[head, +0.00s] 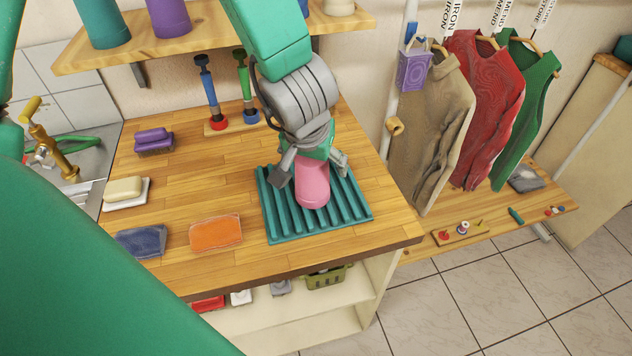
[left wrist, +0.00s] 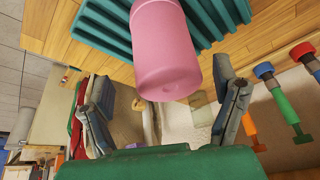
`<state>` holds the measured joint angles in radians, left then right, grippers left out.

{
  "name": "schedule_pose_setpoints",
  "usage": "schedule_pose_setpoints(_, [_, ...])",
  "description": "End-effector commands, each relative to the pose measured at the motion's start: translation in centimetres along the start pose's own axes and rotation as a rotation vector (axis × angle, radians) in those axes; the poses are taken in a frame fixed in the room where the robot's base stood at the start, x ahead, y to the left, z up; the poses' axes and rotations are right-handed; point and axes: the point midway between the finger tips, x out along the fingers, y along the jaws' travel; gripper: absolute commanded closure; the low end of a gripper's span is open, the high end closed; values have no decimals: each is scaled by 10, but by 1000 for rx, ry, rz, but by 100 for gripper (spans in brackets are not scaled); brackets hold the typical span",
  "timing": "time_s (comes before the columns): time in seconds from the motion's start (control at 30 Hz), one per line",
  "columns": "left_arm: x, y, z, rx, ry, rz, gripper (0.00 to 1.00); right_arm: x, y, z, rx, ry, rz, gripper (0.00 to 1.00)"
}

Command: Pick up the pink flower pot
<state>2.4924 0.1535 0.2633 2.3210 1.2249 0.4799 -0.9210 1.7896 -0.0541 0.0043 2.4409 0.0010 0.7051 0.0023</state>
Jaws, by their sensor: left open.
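The pink flower pot (head: 312,187) stands on the ribbed teal mat (head: 358,205) on the wooden counter. My left gripper (head: 312,172) is over the mat at the pot, with one finger on each side of it in the head view. In the left wrist view the pot (left wrist: 165,50) lies ahead of the open fingers of my left gripper (left wrist: 165,98), roughly centred between them. The fingers look apart from the pot. Part of the pot's upper end is hidden by the gripper in the head view. My right gripper is not in view.
Blue cloth (head: 141,241) and orange cloth (head: 216,232) lie left of the mat. Soap (head: 124,189), purple blocks (head: 154,142) and plungers (head: 212,95) stand farther off. A shelf (head: 128,45) overhangs the counter. Garments (head: 432,125) hang at right.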

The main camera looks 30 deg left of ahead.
Motion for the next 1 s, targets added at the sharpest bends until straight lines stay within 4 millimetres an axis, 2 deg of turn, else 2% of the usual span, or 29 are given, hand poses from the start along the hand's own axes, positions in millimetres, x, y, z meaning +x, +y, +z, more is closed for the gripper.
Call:
schedule_pose_setpoints(0.03, [12, -1, 2, -4, -3, 1, 18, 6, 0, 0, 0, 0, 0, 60])
schedule_pose_setpoints(0.13, [21, -1, 0, -2, -2, 1, 18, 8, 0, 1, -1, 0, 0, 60])
schedule_pose_setpoints(0.4, [22, 3, 0, 1, 2, -2, 18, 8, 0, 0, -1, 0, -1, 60])
schedule_pose_setpoints(0.43, [21, 3, 1, 1, 2, -2, 22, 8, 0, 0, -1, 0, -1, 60])
schedule_pose_setpoints(0.57, [21, 4, 1, 1, 2, -3, 68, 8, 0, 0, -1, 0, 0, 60])
schedule_pose_setpoints(0.6, [21, 4, 0, 1, 2, -3, 75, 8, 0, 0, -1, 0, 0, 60])
schedule_pose_setpoints(0.87, [22, 1, 0, -1, 1, -1, 74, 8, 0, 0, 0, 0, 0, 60])
schedule_pose_setpoints(1.0, [10, -1, -6, -1, 4, -1, 74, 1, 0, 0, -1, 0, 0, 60])
